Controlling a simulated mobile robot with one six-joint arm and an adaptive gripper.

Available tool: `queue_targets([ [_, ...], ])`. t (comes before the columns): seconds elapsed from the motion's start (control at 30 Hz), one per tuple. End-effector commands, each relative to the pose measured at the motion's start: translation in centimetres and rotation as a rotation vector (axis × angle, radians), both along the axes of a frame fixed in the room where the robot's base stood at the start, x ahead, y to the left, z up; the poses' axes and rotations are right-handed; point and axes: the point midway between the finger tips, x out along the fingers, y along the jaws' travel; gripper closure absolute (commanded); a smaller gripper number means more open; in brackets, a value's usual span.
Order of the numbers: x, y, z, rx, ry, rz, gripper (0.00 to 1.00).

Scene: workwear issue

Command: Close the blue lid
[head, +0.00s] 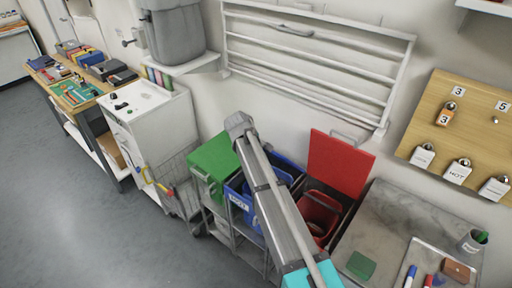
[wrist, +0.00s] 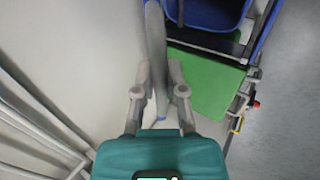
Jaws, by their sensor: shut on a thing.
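My gripper (wrist: 158,92) shows in the wrist view, shut on a narrow grey bar (wrist: 155,45) that looks like the blue lid's handle. The lid's panel cannot be made out in either view, so I cannot tell its angle. The blue bin (head: 240,200) stands between the green and red ones in the head view, its inside partly visible. It also shows at the top of the wrist view (wrist: 210,14). My arm crosses in front of it in the head view, and the fingers are hidden there.
The green lid (head: 213,158) lies shut on the left bin. The red lid (head: 341,163) stands open by the wall, above the red bin (head: 318,213). A white wall rack (head: 310,70) is close behind. A wire basket (head: 178,180) stands left, a grey worktop (head: 400,220) right.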

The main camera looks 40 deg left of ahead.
Motion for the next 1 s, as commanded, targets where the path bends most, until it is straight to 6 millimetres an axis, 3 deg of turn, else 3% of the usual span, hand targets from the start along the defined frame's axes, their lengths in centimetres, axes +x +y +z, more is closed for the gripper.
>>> queue_targets([
  [0.6, 0.29, 0.34, 0.53, 0.000, -0.001, 0.004, 1.00],
  [0.63, 0.28, 0.35, 0.53, 0.000, -0.001, 0.005, 0.83],
  [0.8, 0.24, 0.35, 0.53, -0.001, -0.001, 0.005, 0.51],
  [1.0, 0.18, 0.32, 0.54, -0.001, -0.001, 0.005, 0.49],
])
